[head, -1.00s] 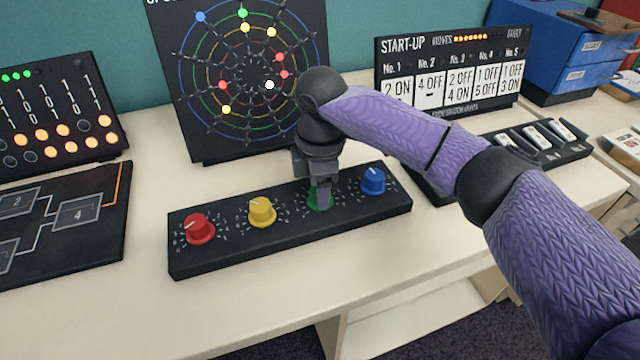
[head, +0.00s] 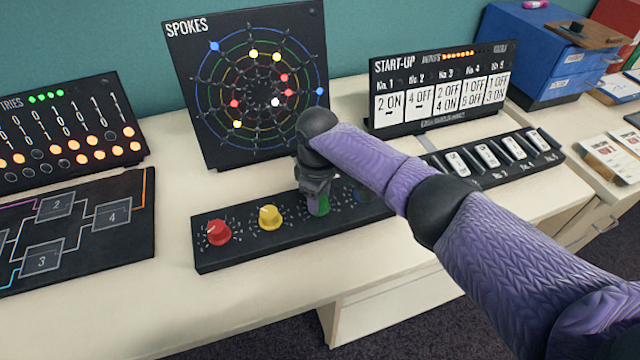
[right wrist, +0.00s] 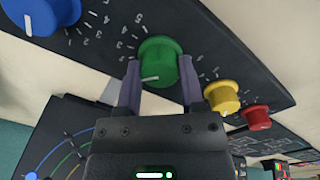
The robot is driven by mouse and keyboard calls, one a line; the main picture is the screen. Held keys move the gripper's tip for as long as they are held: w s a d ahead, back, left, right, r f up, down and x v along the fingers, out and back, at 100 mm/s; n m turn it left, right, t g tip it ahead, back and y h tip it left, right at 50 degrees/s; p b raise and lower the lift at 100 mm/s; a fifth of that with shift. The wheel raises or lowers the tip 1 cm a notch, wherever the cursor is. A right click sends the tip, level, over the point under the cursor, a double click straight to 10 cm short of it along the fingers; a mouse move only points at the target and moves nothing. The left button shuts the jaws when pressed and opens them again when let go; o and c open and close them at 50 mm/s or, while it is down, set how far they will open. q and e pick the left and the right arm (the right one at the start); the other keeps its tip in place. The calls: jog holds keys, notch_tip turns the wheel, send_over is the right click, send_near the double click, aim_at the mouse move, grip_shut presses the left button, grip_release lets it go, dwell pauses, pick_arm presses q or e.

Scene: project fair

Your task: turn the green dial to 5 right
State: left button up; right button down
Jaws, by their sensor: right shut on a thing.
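The green dial (right wrist: 158,62) sits on a black dial panel (head: 240,256) between the yellow dial (head: 270,217) and the blue dial (head: 362,193). My right gripper (head: 318,205) points down over the green dial and is shut on it, one finger on each side in the right wrist view. The dial's white pointer line shows in that view, with printed numbers around it. My left gripper is not in view.
The red dial (head: 218,232) is at the panel's left end. The SPOKES board (head: 190,75) stands behind the panel, its coloured lights lit. The START-UP board (head: 385,65) and a row of white switches (head: 487,155) are at right. Bare table lies in front.

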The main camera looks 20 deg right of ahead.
jog(key=shift+r+m+p, duration=0.2)
jog(key=shift+m+p, duration=0.35)
jog(key=shift+m, duration=0.45)
jog(key=m+p, duration=0.1)
jog(key=m, duration=0.2)
jog(key=shift+m, duration=0.3)
jog(key=m+p, duration=0.1)
jog(key=m, duration=0.3)
jog(key=shift+f, duration=0.1)
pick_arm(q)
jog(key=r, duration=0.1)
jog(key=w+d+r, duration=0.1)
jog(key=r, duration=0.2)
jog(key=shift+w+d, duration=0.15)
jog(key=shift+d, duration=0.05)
pick_arm(e)
jog(key=m, duration=0.6)
jog(key=shift+w, duration=0.1)
jog(key=shift+m, duration=0.3)
jog(key=shift+c, duration=1.1)
grip_release()
pick_arm(q)
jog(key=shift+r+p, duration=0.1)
jog(key=shift+p, duration=0.2)
